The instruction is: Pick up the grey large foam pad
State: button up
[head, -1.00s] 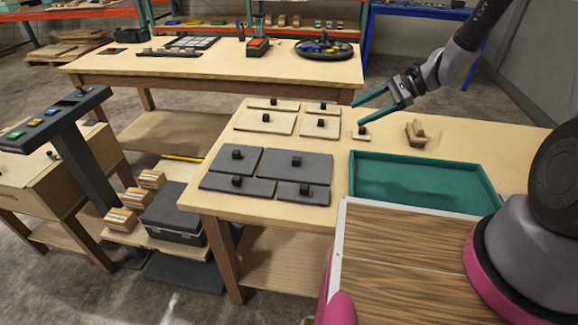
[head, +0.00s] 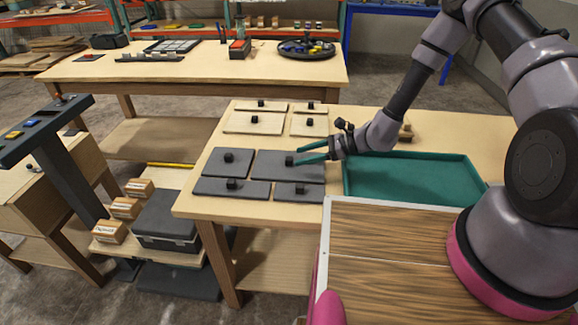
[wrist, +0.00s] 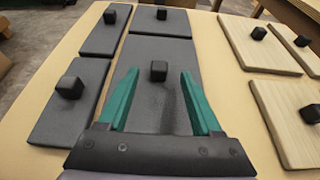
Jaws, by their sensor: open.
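The grey large foam pad (head: 268,168) lies flat on the table, the largest of a group of grey pads. It has a small black knob (head: 289,161) on top. My gripper (head: 297,157) is over the right part of this pad, with its green fingers open and pointing left. In the wrist view, the pad (wrist: 148,100) lies below and ahead of the open fingers. Its knob (wrist: 158,71) appears between the fingertips, with a gap on each side. My gripper is empty. The near end of the pad is hidden by the gripper body in the wrist view.
Other grey pads (head: 221,162) lie close on the left and front sides, each with a black knob. Wooden pads (head: 254,123) lie behind. A green tray (head: 410,157) stands on the right, under my forearm. A second table (head: 200,68) stands farther back.

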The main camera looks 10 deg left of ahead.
aim_at(289, 158)
jog(key=x, duration=0.5)
jog(key=shift+a, duration=0.1)
grip_shut()
jog(key=shift+r, duration=0.15)
